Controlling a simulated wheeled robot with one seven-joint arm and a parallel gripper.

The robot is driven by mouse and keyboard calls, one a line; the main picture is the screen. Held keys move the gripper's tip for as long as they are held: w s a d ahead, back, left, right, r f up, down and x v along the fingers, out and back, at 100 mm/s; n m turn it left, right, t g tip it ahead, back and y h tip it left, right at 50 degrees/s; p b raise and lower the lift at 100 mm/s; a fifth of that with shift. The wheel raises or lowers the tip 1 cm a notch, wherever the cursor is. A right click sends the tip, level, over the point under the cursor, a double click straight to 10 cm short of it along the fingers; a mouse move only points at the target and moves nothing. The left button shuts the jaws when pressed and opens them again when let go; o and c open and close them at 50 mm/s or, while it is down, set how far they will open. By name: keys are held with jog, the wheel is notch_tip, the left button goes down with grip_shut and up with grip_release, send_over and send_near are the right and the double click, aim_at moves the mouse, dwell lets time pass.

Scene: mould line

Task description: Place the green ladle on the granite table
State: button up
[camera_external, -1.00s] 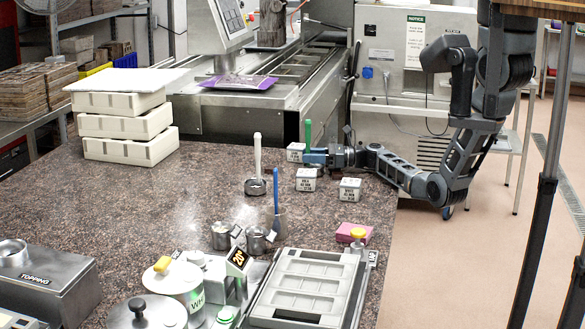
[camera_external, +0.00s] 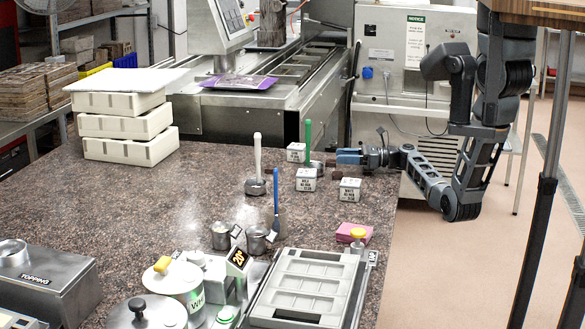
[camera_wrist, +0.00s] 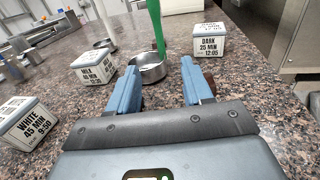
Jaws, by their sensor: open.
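The green ladle (camera_external: 308,133) stands on the granite table (camera_external: 200,200) with its handle upright, between the small labelled blocks. In the wrist view its green handle (camera_wrist: 156,25) rises from a round metal bowl (camera_wrist: 148,68) resting on the stone. My gripper (camera_external: 345,158) is at the table's right edge, just right of the ladle and apart from it. In the wrist view my gripper's two blue fingers (camera_wrist: 159,78) are spread with nothing between them, and the ladle is ahead of them.
Labelled blocks stand close by: DARK (camera_wrist: 209,40), MILK (camera_wrist: 93,67) and WHITE (camera_wrist: 28,124). A white-handled ladle (camera_external: 257,160) and a blue-handled one (camera_external: 276,195) stand to the left. The table's middle left is clear.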

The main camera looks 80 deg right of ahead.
aim_at(308, 140)
jog(key=shift+w+r, duration=0.2)
jog(key=shift+w, duration=0.05)
jog(key=w+a+r+m+h+b, duration=0.3)
jog(key=w+r+b, duration=0.1)
jog(key=r, duration=0.6)
jog(key=shift+w+d+f+p, duration=0.15)
jog(key=shift+w+p, duration=0.1)
jog(key=shift+w, duration=1.6)
jog(key=shift+w+d+f+p, duration=0.15)
jog(key=shift+w+p, duration=0.1)
jog(key=shift+w, duration=1.6)
jog(key=shift+r, duration=0.1)
grip_shut()
